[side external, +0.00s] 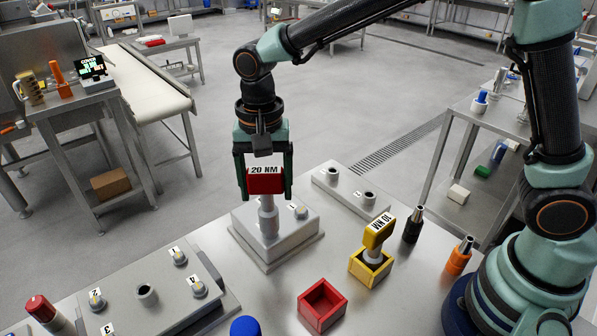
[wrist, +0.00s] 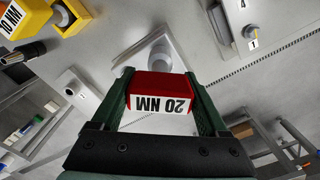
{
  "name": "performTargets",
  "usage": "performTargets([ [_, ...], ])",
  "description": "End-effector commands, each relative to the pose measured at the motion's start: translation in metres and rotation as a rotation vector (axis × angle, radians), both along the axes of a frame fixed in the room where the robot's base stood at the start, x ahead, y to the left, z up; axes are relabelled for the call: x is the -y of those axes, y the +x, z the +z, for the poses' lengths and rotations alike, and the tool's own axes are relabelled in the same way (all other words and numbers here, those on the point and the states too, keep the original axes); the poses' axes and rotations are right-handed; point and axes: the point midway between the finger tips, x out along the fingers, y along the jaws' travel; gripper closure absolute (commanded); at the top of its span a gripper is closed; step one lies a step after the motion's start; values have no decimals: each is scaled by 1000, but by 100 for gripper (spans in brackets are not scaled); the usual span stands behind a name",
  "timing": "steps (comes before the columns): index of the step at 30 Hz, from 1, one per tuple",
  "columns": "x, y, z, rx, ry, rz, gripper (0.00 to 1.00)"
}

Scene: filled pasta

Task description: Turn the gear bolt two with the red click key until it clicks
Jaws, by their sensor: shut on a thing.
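My gripper (side external: 264,186) is shut on the red click key (side external: 265,181), with one finger on each side of its red head marked "20 NM". The key is upright. Its grey shaft points down at the middle of a raised grey block (side external: 284,246), and its lower end meets a grey post there; I cannot tell whether it is fully seated. A small bolt (side external: 300,212) stands on the block, right of the key. In the wrist view the key's head (wrist: 160,86) sits between the fingers and partly hides the block. I cannot read which bolt is number two here.
An empty red box (side external: 321,308) and a yellow box (side external: 371,268) holding a yellow "10 NM" key (side external: 379,232) stand front right. Black (side external: 413,225) and orange (side external: 459,256) tools stand beyond.

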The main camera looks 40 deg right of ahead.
Motion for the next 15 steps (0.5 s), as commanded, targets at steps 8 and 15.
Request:
performTargets([
  [8,0,0,-5,1,1,0,100],
  [15,0,0,-8,1,0,0,100],
])
